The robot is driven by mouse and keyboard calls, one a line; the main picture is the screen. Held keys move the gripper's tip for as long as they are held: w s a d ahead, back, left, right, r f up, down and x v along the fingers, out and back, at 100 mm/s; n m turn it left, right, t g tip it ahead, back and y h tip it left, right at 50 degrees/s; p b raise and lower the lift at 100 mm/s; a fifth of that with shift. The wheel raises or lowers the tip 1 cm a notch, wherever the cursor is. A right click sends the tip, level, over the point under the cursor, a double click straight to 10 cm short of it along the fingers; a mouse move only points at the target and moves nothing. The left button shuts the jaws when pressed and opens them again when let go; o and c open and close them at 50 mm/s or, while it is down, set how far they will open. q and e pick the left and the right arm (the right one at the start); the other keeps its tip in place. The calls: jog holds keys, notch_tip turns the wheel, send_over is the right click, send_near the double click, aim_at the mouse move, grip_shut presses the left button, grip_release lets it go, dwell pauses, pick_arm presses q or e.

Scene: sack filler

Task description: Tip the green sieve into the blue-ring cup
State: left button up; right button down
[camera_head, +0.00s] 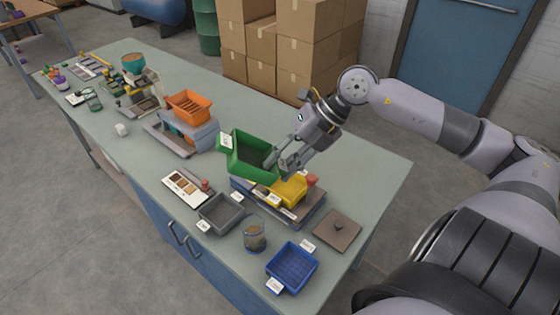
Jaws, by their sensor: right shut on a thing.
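The green sieve (241,168) is a box-shaped green container with a dark inside and a white label. A clear cup (254,236) with brown contents stands near the front edge, below and apart from the sieve. It may be the blue-ring cup, but its ring colour is too small to tell. My left gripper is not in view.
A yellow tray (292,187) sits on a dark platform (305,209) below the gripper. A grey tray (221,212), blue tray (292,267) and brown square plate (337,230) surround the cup. An orange basket (188,106) stands left. The bench's right end (385,165) is clear.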

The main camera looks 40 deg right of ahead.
jog(key=shift+r+h, duration=0.25)
jog(key=shift+h, duration=0.05)
jog(key=shift+r+g+h, duration=0.25)
jog(key=shift+g+h, duration=0.05)
jog(key=shift+g, duration=0.1)
jog(key=shift+a, duration=0.1)
jog(key=shift+w+a+r, duration=0.1)
jog(key=shift+w+r, duration=0.05)
jog(key=shift+r, duration=0.15)
jog(key=shift+r+h, duration=0.2)
jog(key=shift+h, duration=0.2)
